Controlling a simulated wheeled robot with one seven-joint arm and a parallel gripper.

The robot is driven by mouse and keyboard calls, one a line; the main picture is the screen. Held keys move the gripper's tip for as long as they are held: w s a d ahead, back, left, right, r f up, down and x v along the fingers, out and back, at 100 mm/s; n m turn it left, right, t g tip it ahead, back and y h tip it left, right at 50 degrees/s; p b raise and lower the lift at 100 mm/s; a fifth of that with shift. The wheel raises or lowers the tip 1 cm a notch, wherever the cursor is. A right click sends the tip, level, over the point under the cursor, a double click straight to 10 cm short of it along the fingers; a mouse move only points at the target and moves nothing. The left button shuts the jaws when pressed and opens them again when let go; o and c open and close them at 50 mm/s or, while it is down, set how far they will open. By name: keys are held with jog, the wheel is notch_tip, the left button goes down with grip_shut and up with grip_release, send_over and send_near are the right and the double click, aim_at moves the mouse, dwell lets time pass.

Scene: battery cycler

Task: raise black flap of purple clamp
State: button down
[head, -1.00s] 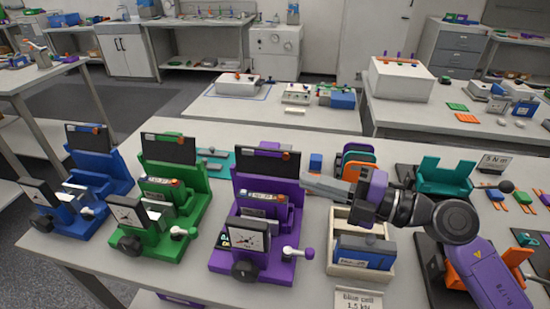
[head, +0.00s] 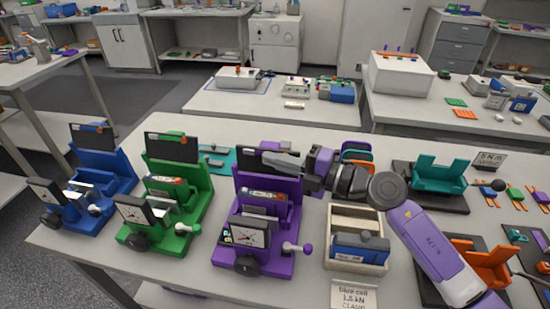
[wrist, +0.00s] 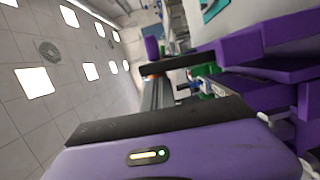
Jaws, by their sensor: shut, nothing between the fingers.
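In the wrist view the fingers (wrist: 154,88) point toward a dark bar, likely the flap (wrist: 182,62), beside the clamp's purple wall (wrist: 265,45). I cannot tell whether they touch.
A green clamp (head: 199,191) and a blue clamp (head: 114,172) stand to the left. A wooden box (head: 340,217) holding a blue cell (head: 360,250) is at right. A teal holder (head: 440,172) and an orange holder (head: 488,267) stand farther right.

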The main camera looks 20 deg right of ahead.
jog(key=shift+w+d, duration=0.1)
dwell(0.3)
jog(key=shift+w+d+r+m+p, duration=0.2)
jog(key=shift+w+d+m+p, duration=0.45)
jog(key=shift+p, duration=1.5)
jog(key=shift+a, duration=0.15)
